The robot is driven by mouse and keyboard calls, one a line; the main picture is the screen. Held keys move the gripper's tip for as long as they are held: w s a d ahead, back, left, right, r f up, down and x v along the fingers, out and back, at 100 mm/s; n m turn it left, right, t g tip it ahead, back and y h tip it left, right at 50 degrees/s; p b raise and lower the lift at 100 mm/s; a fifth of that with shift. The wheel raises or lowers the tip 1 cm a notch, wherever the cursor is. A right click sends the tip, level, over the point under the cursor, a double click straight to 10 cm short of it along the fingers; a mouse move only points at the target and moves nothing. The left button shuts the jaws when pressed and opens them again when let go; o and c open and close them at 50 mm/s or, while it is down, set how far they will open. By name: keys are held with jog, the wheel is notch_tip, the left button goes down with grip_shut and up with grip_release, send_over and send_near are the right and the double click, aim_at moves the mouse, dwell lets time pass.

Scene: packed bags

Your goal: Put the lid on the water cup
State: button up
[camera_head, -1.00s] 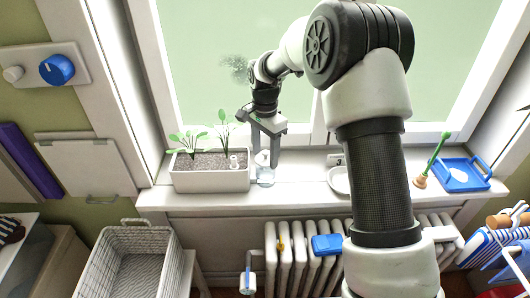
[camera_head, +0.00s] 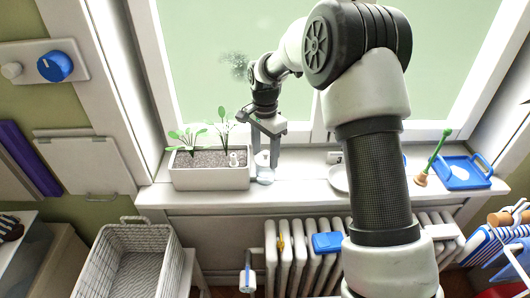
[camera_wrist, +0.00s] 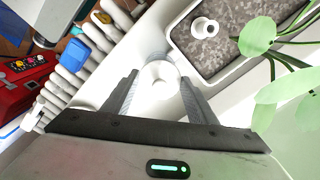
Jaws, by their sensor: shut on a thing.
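The clear water cup (camera_head: 265,178) stands on the white window sill, just right of the planter. My gripper (camera_head: 265,156) points down right above it. In the wrist view the white round lid (camera_wrist: 160,74) with a small knob lies between the fingertips (camera_wrist: 159,88), and the jaws are shut on it. The lid is over the cup's mouth. Part of the clear cup shows around and behind it. I cannot tell whether the lid touches the rim.
A planter (camera_head: 210,180) with seedlings and a small white peg (camera_head: 233,159) stands close on the left. A white dish (camera_head: 338,178), a green-handled tool (camera_head: 434,160) and a blue tray (camera_head: 463,173) are to the right. A radiator (camera_head: 300,255) is below the sill.

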jog(key=shift+f, duration=0.5)
jog(key=o, duration=1.3)
jog(key=s+d+r+n+t+p, duration=0.1)
jog(key=s+r+p, duration=0.1)
jog(key=r, duration=1)
jog(key=s+d+r+n+p, duration=0.1)
jog(key=s+d+r, duration=0.1)
jog(key=r, duration=1)
jog(key=s+d+r+n+t+p, duration=0.2)
jog(key=s+d+r+n+p, duration=0.15)
jog(key=s+r, duration=0.55)
jog(key=s+d+n+t+p, duration=0.1)
jog(key=s, duration=0.5)
jog(key=s+d+f+n+p, duration=0.1)
jog(key=s+d+n, duration=0.1)
jog(key=s, duration=0.3)
jog(key=s+d+n+t+p, duration=0.1)
jog(key=s+d, duration=0.1)
jog(key=s, duration=0.4)
jog(key=shift+s+d+f+n+t, duration=0.1)
jog(key=shift+s+f+n+t, duration=0.2)
jog(key=shift+f+n, duration=0.1)
